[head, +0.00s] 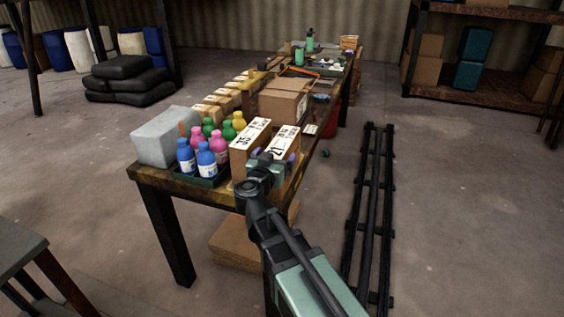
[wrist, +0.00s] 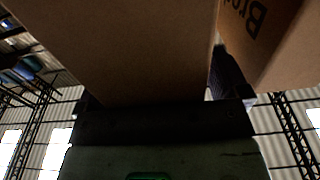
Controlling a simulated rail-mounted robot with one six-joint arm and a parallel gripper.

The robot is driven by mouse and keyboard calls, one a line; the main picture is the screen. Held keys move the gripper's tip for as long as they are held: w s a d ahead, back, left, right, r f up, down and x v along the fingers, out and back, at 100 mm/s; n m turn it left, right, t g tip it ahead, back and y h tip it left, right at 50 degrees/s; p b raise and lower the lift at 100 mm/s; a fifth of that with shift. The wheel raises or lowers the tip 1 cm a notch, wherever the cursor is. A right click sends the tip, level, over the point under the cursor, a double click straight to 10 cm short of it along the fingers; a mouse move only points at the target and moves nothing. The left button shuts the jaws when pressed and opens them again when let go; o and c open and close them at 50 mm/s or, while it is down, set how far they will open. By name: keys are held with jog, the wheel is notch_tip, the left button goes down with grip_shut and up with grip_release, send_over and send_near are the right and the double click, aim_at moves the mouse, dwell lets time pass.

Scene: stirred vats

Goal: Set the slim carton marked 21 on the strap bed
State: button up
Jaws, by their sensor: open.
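The slim carton marked 21 (head: 285,142) stands upright on the near end of the wooden table, its white label on top. My gripper (head: 271,160) is open at its near end, with the jaws apparently to either side; contact is unclear. In the wrist view the plain brown carton face (wrist: 140,45) fills the upper middle, close to the gripper. One dark finger (wrist: 231,75) shows between it and a neighbouring carton (wrist: 272,40). An orange curved strip (head: 300,72) lies on a dark surface farther along the table; I cannot tell whether this is the strap bed.
A similar carton marked 35 (head: 247,140) stands close on the left. Several coloured bottles (head: 205,155) in a tray and a grey block (head: 165,138) are further left. A larger box (head: 284,101) stands behind. A long black rail frame (head: 372,210) lies on the floor.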

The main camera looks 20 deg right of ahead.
grip_shut()
dwell(0.4)
